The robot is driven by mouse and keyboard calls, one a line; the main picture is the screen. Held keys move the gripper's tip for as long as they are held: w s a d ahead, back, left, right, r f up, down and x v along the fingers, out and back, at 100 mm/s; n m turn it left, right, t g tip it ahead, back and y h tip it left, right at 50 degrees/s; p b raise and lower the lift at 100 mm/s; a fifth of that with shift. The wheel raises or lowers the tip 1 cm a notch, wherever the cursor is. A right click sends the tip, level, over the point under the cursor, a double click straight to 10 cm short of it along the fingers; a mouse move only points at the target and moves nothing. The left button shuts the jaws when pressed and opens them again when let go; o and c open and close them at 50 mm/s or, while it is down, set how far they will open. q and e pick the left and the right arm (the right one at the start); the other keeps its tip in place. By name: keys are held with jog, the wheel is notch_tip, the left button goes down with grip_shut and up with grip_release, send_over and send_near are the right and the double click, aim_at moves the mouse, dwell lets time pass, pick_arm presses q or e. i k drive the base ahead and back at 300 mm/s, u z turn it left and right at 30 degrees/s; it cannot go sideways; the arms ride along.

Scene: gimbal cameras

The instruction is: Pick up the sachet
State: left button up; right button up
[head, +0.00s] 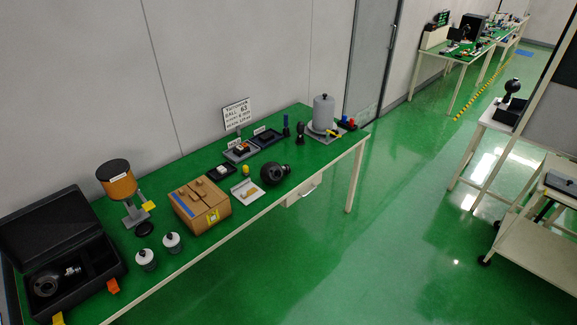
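No sachet can be made out for certain at this distance. A small flat white piece with a tan item on it (247,192) lies near the front edge of the green-topped table (228,216), between the cardboard box and a dark round object. A small black tray with a pale item (221,172) sits just behind it. Neither of my grippers is in view.
The green floor (380,255) in front is clear.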

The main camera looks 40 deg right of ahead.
aim_at(222, 169)
jog(key=z, duration=0.75)
